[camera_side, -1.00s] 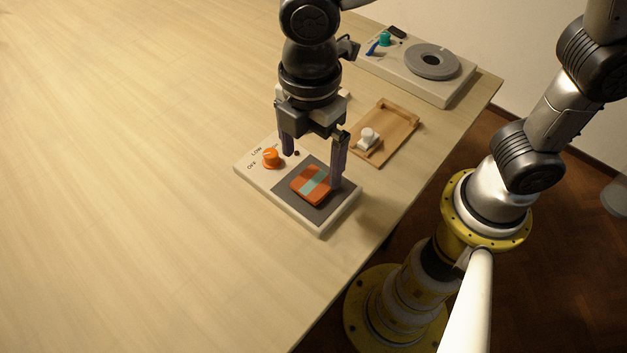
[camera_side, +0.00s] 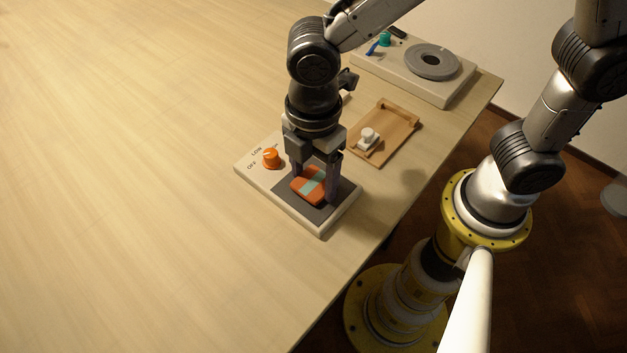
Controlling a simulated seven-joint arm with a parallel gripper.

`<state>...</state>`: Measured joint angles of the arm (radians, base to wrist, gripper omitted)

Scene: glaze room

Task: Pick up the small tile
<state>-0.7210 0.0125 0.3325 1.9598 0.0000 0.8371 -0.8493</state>
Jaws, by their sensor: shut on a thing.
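The small tile (camera_side: 309,186) is orange with a pale blue-green band across its middle. It is at the dark grey plate (camera_side: 317,212) of a white device with an orange knob. My gripper (camera_side: 314,184) points down over the plate, with one finger on each side of the tile. Its fingers are shut on the tile. The fingers and palm hide the tile's far part. I cannot tell whether the tile touches the plate or is slightly above it.
The orange knob (camera_side: 271,156) stands close to the left of my gripper. A wooden tray (camera_side: 400,129) with a small white piece (camera_side: 368,139) lies to the right. A white device with a grey disc (camera_side: 432,62) is at the back. The table's left side is clear.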

